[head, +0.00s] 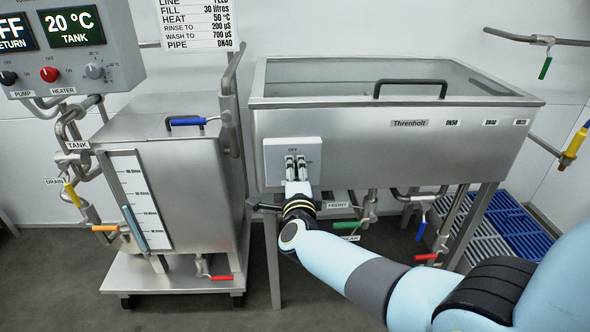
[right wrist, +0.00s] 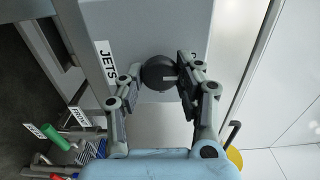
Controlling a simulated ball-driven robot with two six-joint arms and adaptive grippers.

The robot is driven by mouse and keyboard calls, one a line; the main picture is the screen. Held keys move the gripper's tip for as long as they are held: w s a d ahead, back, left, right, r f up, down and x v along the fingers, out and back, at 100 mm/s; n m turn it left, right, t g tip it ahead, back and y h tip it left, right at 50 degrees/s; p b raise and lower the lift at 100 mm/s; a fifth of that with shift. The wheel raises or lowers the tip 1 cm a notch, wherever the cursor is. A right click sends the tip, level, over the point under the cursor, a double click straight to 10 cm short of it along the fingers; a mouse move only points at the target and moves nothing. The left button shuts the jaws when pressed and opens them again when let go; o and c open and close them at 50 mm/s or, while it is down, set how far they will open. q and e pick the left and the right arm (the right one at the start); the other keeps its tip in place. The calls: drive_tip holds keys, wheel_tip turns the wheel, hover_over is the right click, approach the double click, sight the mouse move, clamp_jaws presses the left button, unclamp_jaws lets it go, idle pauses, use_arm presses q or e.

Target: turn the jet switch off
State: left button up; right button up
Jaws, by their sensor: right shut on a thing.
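The jet switch is a round black knob (right wrist: 158,68) on a light grey switch box (head: 272,158), on the front left of the steel tank (head: 350,150). In the right wrist view a pale mark on the knob points right, away from the JETS label (right wrist: 106,62). In the head view an OFF label shows above the knob and part of an ON label to its right. My right gripper (head: 297,168) is shut on the knob, one finger on each side; it also shows in the right wrist view (right wrist: 160,78). It hides the knob in the head view. My left gripper is out of view.
A feed tank (head: 180,215) on a wheeled base stands left, with a control box (head: 70,45) above. Valves with coloured handles, such as a green one (head: 345,225), hang under the steel tank. Blue and grey grating (head: 500,232) lies on the floor at right.

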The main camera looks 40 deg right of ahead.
drive_tip(key=shift+f, duration=0.1)
idle(0.3)
drive_tip(key=o, duration=1.2)
drive_tip(key=shift+c, duration=0.2)
drive_tip(key=v, duration=1.2)
drive_tip(key=shift+s, duration=0.1)
